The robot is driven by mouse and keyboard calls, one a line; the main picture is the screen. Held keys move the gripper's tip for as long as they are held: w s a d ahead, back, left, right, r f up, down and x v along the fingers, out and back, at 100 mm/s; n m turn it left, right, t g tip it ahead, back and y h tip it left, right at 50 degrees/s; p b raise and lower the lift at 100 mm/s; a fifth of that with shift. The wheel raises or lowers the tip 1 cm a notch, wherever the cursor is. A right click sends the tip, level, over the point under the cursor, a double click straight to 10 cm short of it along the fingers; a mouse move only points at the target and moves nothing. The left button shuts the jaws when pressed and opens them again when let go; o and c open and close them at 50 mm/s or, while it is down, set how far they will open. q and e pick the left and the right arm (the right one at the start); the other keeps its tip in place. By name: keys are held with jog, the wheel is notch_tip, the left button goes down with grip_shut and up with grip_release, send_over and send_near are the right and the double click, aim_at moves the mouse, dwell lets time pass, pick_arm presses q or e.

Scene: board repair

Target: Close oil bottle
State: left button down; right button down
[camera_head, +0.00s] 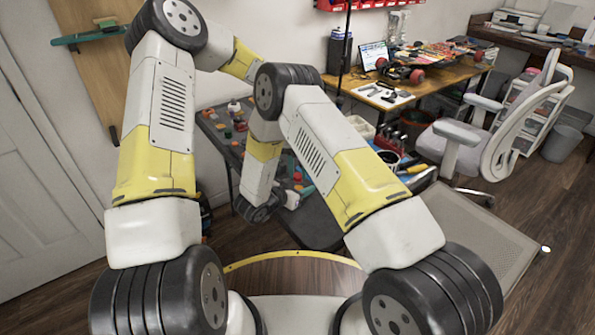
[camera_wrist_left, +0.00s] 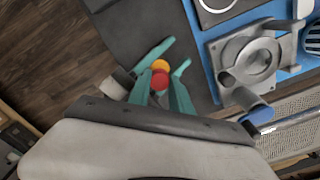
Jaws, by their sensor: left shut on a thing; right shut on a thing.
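In the left wrist view, the teal fingers of my left gripper (camera_wrist_left: 162,92) are closed around a small round red part (camera_wrist_left: 160,80). A small orange part (camera_wrist_left: 160,66) shows just beyond the red one. I cannot tell whether these belong to the oil bottle or its cap; no whole bottle can be made out. In the head view my own arms cover most of the work area and hide the left gripper's fingertips.
The dark work table (camera_head: 222,130) holds several small coloured items. A grey metal fixture (camera_wrist_left: 245,62) stands on a blue mat (camera_wrist_left: 203,62). A white office chair (camera_head: 500,130) stands at the right. Behind it is a wooden desk (camera_head: 440,80) with tools.

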pick_arm(q)
jog(key=m, duration=1)
jog(key=c, duration=1.2)
grip_release()
jog(key=shift+o, duration=0.2)
jog(key=shift+r, duration=2.25)
jog(key=shift+c, duration=0.5)
